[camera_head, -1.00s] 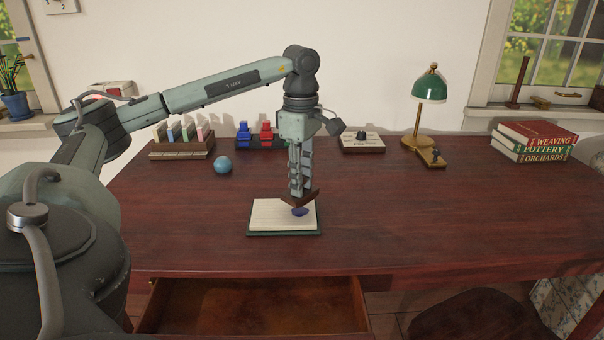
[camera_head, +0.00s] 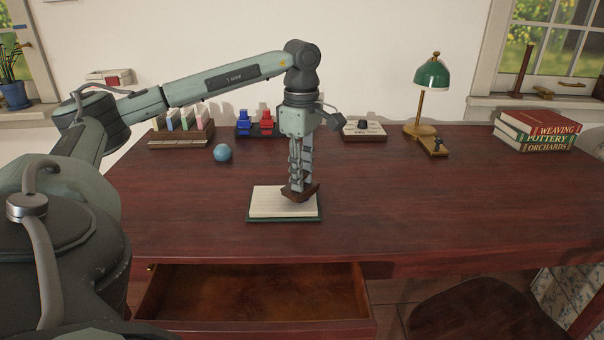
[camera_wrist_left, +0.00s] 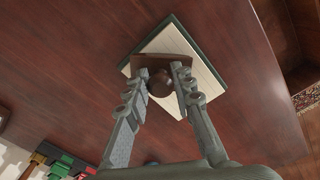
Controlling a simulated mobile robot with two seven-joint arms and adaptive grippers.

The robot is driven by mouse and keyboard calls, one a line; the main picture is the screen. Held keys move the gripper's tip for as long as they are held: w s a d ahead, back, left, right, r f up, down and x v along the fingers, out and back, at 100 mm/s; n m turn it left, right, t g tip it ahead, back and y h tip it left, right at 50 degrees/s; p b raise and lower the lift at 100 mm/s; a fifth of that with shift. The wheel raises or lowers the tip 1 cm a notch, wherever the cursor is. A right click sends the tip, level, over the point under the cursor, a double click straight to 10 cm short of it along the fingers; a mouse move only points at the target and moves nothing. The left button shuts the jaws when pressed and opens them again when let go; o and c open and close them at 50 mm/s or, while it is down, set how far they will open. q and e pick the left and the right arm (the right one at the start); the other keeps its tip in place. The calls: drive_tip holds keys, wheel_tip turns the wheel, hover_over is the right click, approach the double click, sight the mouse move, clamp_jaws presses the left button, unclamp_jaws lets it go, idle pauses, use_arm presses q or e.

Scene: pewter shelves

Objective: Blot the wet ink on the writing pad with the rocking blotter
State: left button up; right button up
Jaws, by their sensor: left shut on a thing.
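The writing pad (camera_head: 268,204) lies on the desk, with cream paper and a dark green border. My left gripper (camera_head: 299,183) points down over the pad's right part. It is shut on the knob of the brown rocking blotter (camera_head: 302,195). The blotter looks slightly tilted and sits at or just over the paper; I cannot tell for sure whether it touches. In the left wrist view the round dark knob (camera_wrist_left: 160,84) is between the two fingers, with the blotter's base over the pad (camera_wrist_left: 205,77). No ink is visible; the blotter hides that part of the paper. My right gripper is not in view.
An open drawer (camera_head: 255,296) juts out below the desk's front edge. A blue ball (camera_head: 222,153), a card rack (camera_head: 181,137), red and blue items (camera_head: 266,123), a green lamp (camera_head: 431,77) and books (camera_head: 537,133) stand along the back. The desk's right is clear.

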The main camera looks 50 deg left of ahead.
use_arm(q)
drive_tip(key=shift+f+b, duration=0.35)
drive_tip(key=shift+f, duration=0.2)
idle(1.1)
wheel_tip(320, 180, up, 2)
drive_tip(key=shift+r+p, duration=0.25)
drive_tip(key=shift+p, duration=0.85)
drive_tip(key=shift+r+p, duration=0.75)
drive_tip(key=shift+r, duration=1.5)
